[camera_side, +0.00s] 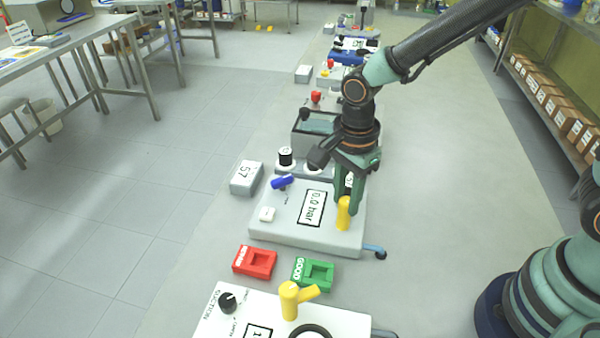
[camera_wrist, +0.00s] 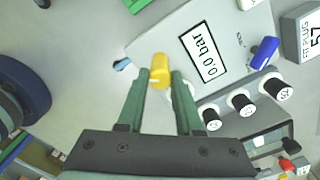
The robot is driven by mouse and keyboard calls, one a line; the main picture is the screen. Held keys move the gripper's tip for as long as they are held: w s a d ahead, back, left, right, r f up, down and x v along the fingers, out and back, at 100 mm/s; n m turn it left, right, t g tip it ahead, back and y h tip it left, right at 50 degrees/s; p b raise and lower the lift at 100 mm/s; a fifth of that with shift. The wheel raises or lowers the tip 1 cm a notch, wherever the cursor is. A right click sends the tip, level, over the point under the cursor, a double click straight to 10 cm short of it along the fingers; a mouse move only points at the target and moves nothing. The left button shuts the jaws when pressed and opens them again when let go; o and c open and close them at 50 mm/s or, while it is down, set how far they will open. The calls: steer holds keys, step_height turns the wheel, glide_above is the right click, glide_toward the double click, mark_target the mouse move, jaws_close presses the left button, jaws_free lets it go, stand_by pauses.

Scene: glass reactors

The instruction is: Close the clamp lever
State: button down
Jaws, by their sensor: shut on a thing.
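The yellow clamp lever (camera_side: 343,213) stands upright at the right front corner of a light grey panel (camera_side: 275,228) with a "0.0 bar" display (camera_side: 312,206). In the wrist view the yellow lever (camera_wrist: 160,70) sits between the green fingertips. My gripper (camera_side: 350,203) points down at it from above, its fingers shut on the lever. The fingers also show in the wrist view (camera_wrist: 159,78), one on each side of the lever. The lever's lower end and its pivot are hard to make out.
A blue handle (camera_side: 282,182) and white block (camera_side: 267,214) sit on the panel's left. Red (camera_side: 255,262) and green (camera_side: 313,274) trays lie in front. Another panel with a yellow handle (camera_side: 290,300) is nearer. A "57" block (camera_side: 246,178) stands left.

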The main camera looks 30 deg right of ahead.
mark_target(346, 200)
steer(key=shift+m, duration=0.6)
steer(key=c, duration=0.6)
jaws_free()
steer(key=shift+r, duration=0.1)
step_height(346, 200, up, 12)
